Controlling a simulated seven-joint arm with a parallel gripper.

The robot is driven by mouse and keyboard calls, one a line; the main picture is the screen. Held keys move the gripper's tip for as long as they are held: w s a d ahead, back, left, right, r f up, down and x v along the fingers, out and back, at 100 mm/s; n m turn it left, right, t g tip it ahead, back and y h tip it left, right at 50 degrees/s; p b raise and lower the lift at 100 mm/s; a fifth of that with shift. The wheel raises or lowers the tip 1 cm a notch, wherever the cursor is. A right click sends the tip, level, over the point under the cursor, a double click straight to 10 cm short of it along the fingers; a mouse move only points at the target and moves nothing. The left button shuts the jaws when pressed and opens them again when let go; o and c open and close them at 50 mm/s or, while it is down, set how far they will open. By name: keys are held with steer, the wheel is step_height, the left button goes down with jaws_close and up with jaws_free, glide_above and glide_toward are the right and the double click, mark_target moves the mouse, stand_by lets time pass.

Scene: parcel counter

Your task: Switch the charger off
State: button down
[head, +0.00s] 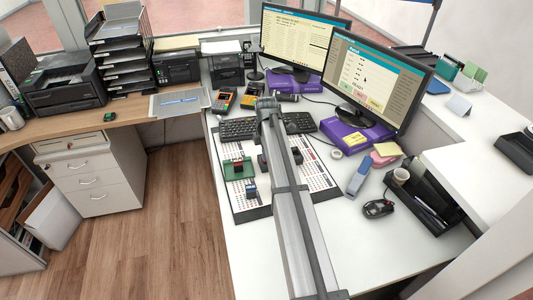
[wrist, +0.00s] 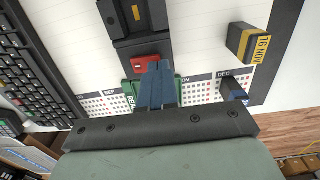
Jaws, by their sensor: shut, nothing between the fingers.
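A long black unit, which looks like the charger (wrist: 125,45), lies across the paper sheet at top centre in the wrist view. My gripper (wrist: 157,64) is shut and empty. Its blue fingertips are just beside the red part and partly overlap it in the picture; I cannot tell whether they touch. In the head view my arm covers part of the black unit (head: 264,161). Which way the switch is set is unclear.
A keyboard (wrist: 28,65) lies left in the wrist view. A dark block marked "16 NOV" (wrist: 254,43) and a blue piece (wrist: 234,88) lie right. A green block (wrist: 129,91) is partly behind my fingers.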

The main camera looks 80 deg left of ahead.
steer(key=shift+f, duration=0.65)
stand_by(0.7)
step_height(320, 180, up, 8)
steer(key=shift+r, duration=0.15)
stand_by(6.1)
